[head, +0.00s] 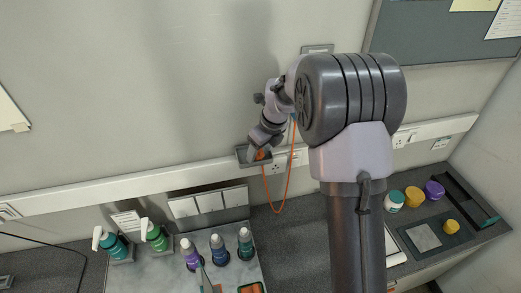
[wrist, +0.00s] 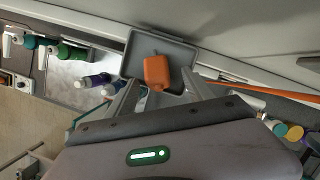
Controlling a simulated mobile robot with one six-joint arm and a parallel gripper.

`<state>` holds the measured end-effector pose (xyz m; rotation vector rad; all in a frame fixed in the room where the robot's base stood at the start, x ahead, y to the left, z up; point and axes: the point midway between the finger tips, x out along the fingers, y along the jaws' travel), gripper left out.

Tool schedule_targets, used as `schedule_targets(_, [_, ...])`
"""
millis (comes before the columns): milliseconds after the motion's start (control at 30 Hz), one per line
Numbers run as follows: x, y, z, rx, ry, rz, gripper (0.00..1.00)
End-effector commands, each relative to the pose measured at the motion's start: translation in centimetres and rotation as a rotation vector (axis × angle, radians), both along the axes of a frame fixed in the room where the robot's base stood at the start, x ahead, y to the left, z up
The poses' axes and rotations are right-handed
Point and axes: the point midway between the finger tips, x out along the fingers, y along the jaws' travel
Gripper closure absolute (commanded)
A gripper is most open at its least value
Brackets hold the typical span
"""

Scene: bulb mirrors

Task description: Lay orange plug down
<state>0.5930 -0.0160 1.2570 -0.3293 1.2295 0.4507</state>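The orange plug (wrist: 156,72) lies in a small grey tray (wrist: 133,44) in the wrist view. My gripper (wrist: 161,84) has its two fingers spread on either side of the plug, with a gap visible beside it. In the head view my gripper (head: 263,143) is at the wall tray (head: 241,152), and a bit of the orange plug (head: 261,155) shows there, partly hidden by the gripper. An orange cord (head: 283,206) hangs in a loop below the tray and runs up to the right.
A white wall trunking with sockets (head: 277,167) runs behind the tray. Several bottles (head: 218,248) stand on the counter below left. Colored jars (head: 414,196) stand at the right, beyond my arm. A dark board (head: 425,35) hangs at the upper right.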

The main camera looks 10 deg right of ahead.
Motion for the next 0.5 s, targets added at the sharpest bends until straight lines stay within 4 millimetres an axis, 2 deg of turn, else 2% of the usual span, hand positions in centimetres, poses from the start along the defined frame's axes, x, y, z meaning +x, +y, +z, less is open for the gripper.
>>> schedule_targets(333, [0.0, 0.0, 0.01, 0.0, 0.0, 0.0, 0.39])
schedule_targets(467, [0.0, 0.0, 0.0, 0.0, 0.0, 0.0, 0.13])
schedule_targets(500, [0.0, 0.0, 0.0, 0.0, 0.0, 0.0, 0.13])
